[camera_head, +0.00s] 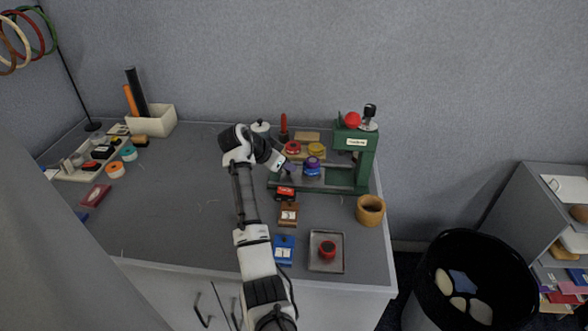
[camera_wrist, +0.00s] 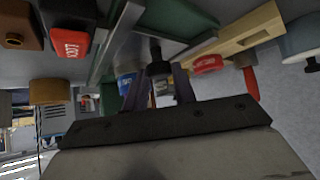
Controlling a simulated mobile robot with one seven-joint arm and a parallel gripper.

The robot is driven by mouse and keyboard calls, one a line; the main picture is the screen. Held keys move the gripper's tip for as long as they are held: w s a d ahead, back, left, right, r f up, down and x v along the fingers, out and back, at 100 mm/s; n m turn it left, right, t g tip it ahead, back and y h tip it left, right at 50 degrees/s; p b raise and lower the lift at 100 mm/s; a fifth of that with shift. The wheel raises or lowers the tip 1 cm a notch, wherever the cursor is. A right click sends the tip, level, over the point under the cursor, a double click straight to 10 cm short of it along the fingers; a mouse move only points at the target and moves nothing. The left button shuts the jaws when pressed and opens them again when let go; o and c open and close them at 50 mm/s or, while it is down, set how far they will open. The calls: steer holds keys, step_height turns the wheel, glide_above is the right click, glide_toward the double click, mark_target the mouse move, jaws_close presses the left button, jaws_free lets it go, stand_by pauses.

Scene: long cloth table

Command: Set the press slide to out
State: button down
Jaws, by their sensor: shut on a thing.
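The green press (camera_head: 362,160) stands at the right of the table, with a red ball and a black-knobbed lever on top. Its metal slide (camera_wrist: 125,40) shows in the wrist view as a pale strip with a short dark knob (camera_wrist: 157,66) on its end. My gripper (camera_wrist: 162,88) has its fingers closed around this knob. In the head view my gripper (camera_head: 288,168) is at the left end of the press base, partly covered by my wrist. A blue and purple round piece (camera_head: 312,167) is at the slide area of the press. How far the slide stands out is unclear.
A red-labelled block (camera_head: 285,192), a brown block (camera_head: 289,214) and a blue block (camera_head: 284,248) lie in front. A metal tray (camera_head: 326,262) holds a red piece. A wooden cup (camera_head: 370,210) stands right. A wooden rack (camera_wrist: 235,35) is close behind my gripper.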

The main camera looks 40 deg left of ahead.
steer(key=shift+s+a+f, duration=0.1)
steer(key=shift+s+a, duration=0.4)
steer(key=shift+a, duration=0.3)
steer(key=shift+s+a, duration=0.2)
steer(key=shift+a, duration=0.1)
steer(key=c, duration=1.1)
jaws_free()
steer(key=shift+s+a, duration=0.1)
steer(key=shift+a, duration=0.05)
steer(key=shift+c, duration=0.2)
steer(key=shift+r, duration=0.2)
steer(key=b+v, duration=0.3)
steer(key=v, duration=1)
steer(key=shift+s+r, duration=0.2)
steer(key=shift+s, duration=0.05)
steer(key=shift+w, duration=0.1)
